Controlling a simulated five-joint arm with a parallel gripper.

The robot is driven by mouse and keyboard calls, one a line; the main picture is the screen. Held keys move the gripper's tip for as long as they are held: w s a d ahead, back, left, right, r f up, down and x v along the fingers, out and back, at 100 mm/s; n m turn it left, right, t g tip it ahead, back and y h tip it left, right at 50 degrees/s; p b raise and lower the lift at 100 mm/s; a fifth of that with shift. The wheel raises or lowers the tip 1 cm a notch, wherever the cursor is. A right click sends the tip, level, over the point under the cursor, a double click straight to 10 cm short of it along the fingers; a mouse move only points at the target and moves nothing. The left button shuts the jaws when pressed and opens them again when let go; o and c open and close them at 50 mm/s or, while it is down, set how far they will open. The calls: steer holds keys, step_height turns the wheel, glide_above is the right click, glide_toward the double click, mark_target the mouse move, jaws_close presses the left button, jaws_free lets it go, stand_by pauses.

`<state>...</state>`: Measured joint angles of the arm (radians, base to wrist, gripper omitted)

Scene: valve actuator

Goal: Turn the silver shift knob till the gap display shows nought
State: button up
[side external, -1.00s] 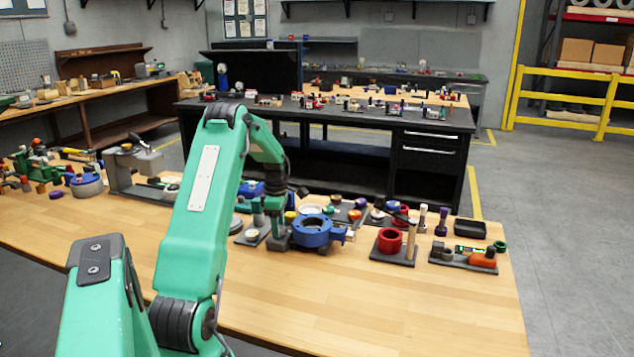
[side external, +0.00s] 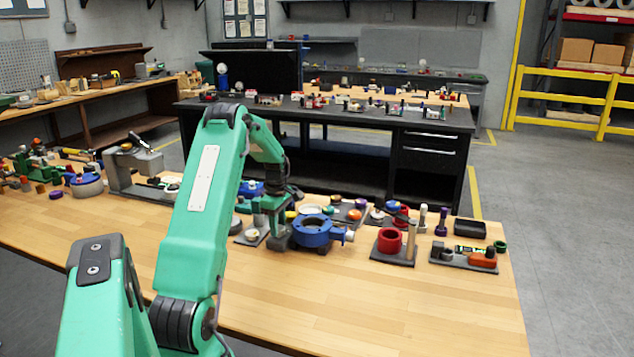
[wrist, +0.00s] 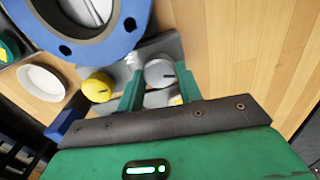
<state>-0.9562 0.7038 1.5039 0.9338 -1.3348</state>
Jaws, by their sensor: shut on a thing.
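The silver shift knob (wrist: 160,72) is a round grey-silver cap with a dark mark, on a grey base in the wrist view. My gripper (wrist: 158,84) has its two green fingers on either side of this knob and is shut on it. In the side view my gripper (side external: 277,230) is low over the bench, just left of the blue flanged ring, and the knob cannot be made out there. A small lit panel (side external: 470,249) sits on a dark base at the right; its reading is too small to make out.
The blue flanged ring (wrist: 90,28) is close to my gripper. A yellow knob (wrist: 98,86) and a white round dish (wrist: 40,82) are to the left in the wrist view. A red cup (side external: 389,240) stands further right. The front of the bench (side external: 380,310) is clear.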

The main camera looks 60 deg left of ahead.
steer(key=m, duration=1.1)
steer(key=shift+w, duration=0.1)
steer(key=m, duration=0.3)
steer(key=shift+m, duration=0.3)
steer(key=m, duration=0.3)
steer(key=shift+m, duration=0.3)
steer(key=m, duration=0.3)
steer(key=shift+m, duration=0.3)
steer(key=m, duration=0.6)
steer(key=shift+r+m, duration=0.1)
steer(key=shift+m, duration=0.2)
steer(key=o, duration=1)
